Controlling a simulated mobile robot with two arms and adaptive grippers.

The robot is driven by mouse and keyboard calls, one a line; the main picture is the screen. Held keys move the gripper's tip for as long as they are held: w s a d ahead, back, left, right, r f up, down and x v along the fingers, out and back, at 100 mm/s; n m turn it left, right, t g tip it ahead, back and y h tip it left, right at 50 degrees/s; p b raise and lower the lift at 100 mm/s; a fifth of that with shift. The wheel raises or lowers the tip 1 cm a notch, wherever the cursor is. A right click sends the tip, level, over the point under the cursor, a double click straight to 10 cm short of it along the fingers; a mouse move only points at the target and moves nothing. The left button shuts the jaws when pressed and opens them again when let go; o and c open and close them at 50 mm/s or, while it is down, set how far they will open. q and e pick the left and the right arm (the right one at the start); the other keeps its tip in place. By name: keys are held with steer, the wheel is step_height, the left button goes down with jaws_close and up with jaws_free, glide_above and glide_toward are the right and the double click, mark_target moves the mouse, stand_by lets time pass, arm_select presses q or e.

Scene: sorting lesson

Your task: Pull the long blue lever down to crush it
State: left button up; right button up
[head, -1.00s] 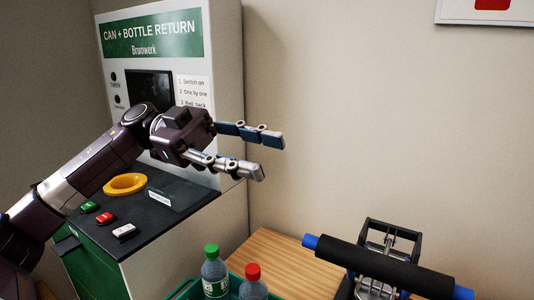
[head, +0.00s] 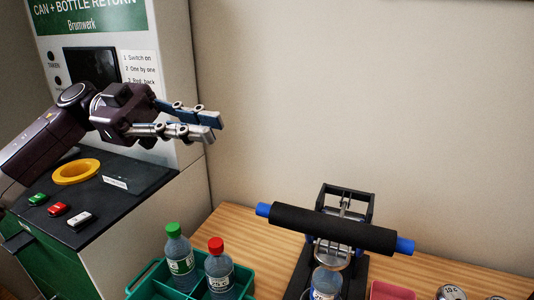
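The lever is a long bar with a thick black sleeve (head: 332,228) and blue ends. It lies crosswise on the crusher, whose black frame (head: 346,190) stands on the wooden table. A clear bottle (head: 325,284) with a label shows below the bar, cut by the picture's lower edge; I cannot tell whether it sits inside the crusher. My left gripper (head: 213,127) is in the air in front of the return machine, left of and above the lever, apart from it. Its fingers are apart and empty. My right gripper is not in view.
A green crate (head: 148,282) holds a green-capped bottle (head: 180,258) and a red-capped bottle (head: 218,268). The return machine (head: 170,60) with a yellow ring (head: 76,171) stands at left. A pink container (head: 392,291) and cans (head: 451,292) are at lower right.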

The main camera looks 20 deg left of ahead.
arm_select(q)
steer(key=shift+a+r, duration=0.25)
steer(key=shift+a, duration=0.1)
jaws_close()
step_height(320, 180, up, 7)
steer(key=s+n+t+y+p, duration=0.2)
steer(key=s+n+y+p, duration=0.15)
steer(key=n+p, duration=0.2)
steer(key=g+y+p, duration=0.3)
steer(key=y+p, duration=0.3)
steer(key=p, duration=0.2)
glide_above(345, 221)
steer(key=a, duration=0.3)
steer(key=shift+h, duration=0.25)
steer(key=f, duration=0.3)
steer(key=w+f, duration=0.1)
steer(key=f, duration=0.1)
steer(key=shift+d+f, duration=0.1)
steer(key=shift+f, duration=0.2)
steer(key=shift+s+f+p, duration=0.2)
steer(key=shift+f+p, duration=0.15)
steer(key=shift+f, duration=0.85)
steer(key=shift+s+f, duration=0.1)
steer(key=shift+f, duration=0.7)
